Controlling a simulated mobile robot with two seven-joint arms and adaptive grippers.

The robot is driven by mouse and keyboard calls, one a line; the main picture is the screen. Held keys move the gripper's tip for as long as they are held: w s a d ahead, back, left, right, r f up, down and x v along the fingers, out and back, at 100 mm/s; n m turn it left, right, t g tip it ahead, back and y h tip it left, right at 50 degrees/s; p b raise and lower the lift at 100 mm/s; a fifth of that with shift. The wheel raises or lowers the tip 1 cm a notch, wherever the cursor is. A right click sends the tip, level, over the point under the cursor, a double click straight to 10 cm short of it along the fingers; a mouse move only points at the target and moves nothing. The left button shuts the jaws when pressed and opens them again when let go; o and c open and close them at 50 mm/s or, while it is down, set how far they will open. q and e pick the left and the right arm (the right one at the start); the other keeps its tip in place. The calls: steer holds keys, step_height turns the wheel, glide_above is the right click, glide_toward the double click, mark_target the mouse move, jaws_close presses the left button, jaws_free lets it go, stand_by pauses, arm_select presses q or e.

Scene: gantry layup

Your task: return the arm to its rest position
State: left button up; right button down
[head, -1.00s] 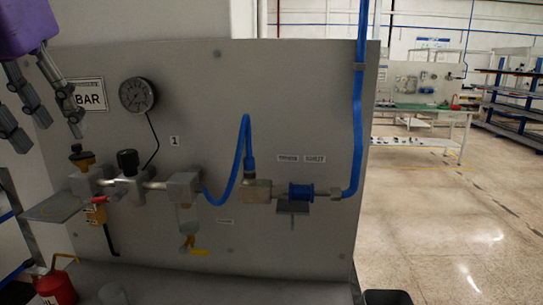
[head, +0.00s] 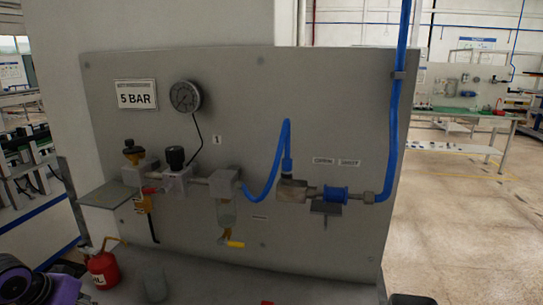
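Part of my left arm (head: 40,287), purple and black, shows in the bottom left corner of the head view. It is low, in front of the bench and near the red oil can. Its gripper fingers are not visible, so I cannot see whether they hold anything.
A grey panel (head: 330,100) carries a gauge (head: 185,96), a "5 BAR" sign (head: 137,94), valves and a blue hose (head: 400,110). A red oil can (head: 103,268) and a grey cup (head: 154,284) stand on the bench below. Open floor (head: 470,240) lies right.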

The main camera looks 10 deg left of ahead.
arm_select(q)
steer(key=s+d+f, duration=0.5)
steer(key=s+f, duration=0.2)
steer(key=f, duration=0.3)
steer(key=s+d+f, duration=0.4)
steer(key=s+f, duration=0.4)
steer(key=f, duration=0.2)
steer(key=s+d+f+t+p, duration=0.1)
steer(key=s+d, duration=0.4)
steer(key=d, duration=0.5)
steer(key=s+d+f+m+t, duration=0.1)
steer(key=s+d, duration=0.4)
steer(key=d, duration=0.6)
step_height(320, 180, down, 2)
steer(key=shift+f+m+t+p, duration=0.1)
steer(key=shift+m+t+p, duration=0.25)
steer(key=shift+t, duration=0.15)
arm_select(e)
steer(key=shift+w+r, duration=0.2)
steer(key=shift+r, duration=0.65)
steer(key=shift+w+a+r, duration=0.15)
steer(key=shift+w+a, duration=0.1)
steer(key=shift+w, duration=0.25)
steer(key=shift+s, duration=0.15)
steer(key=shift+s+d, duration=0.2)
steer(key=shift+s, duration=0.2)
steer(key=shift+w, duration=0.2)
